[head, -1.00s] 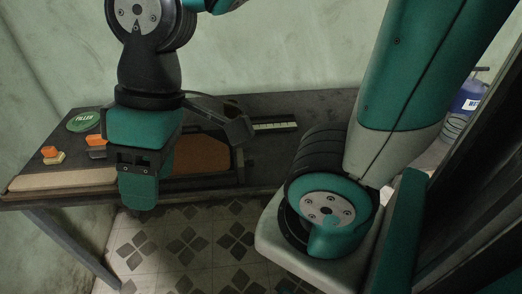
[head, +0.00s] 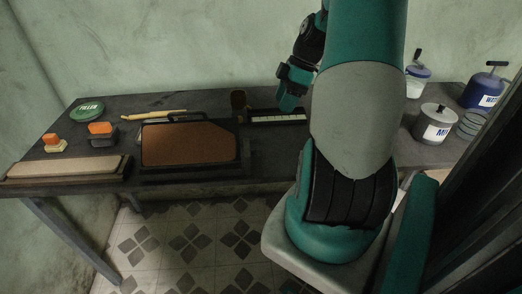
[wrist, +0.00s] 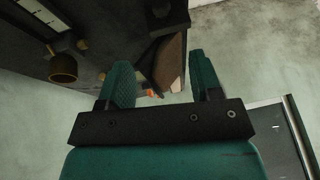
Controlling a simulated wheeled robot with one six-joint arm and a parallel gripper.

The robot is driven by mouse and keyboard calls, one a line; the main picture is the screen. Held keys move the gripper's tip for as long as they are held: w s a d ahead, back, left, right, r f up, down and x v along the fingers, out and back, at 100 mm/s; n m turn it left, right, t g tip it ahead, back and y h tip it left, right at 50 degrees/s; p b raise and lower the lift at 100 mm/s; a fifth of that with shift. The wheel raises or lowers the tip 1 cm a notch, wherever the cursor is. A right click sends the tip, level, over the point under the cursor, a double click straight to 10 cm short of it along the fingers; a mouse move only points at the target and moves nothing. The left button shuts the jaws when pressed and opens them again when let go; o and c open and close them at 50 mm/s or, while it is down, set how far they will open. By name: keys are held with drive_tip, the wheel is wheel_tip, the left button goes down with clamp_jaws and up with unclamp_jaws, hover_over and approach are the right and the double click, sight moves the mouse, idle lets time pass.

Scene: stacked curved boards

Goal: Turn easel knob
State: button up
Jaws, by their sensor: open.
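The easel (head: 243,153) is a dark frame on the table that holds a brown board (head: 188,144). In the wrist view the brown board (wrist: 171,66) shows edge-on beyond my fingers. Small brass-coloured round parts (wrist: 160,11) show near it; I cannot tell which one is the easel knob. In the head view no knob can be made out clearly. My gripper (head: 290,101) is above the back of the table, to the right of the easel and apart from it. In the wrist view my gripper (wrist: 163,84) has its two green fingers spread with nothing held between them.
A brown cup-like thing (head: 238,101) and a dark strip with a pale scale (head: 276,117) are right of the easel. A green filler tin (head: 88,109) and orange-topped blocks (head: 101,129) are left. Labelled pots (head: 435,127) stand right. A wall is behind.

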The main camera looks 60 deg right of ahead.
sight(256, 152)
drive_tip(key=p+x, duration=0.1)
drive_tip(key=x, duration=1.5)
drive_tip(key=shift+a+f, duration=0.2)
drive_tip(key=shift+f, duration=0.05)
drive_tip(key=c, duration=0.9)
drive_tip(key=shift+c, duration=0.2)
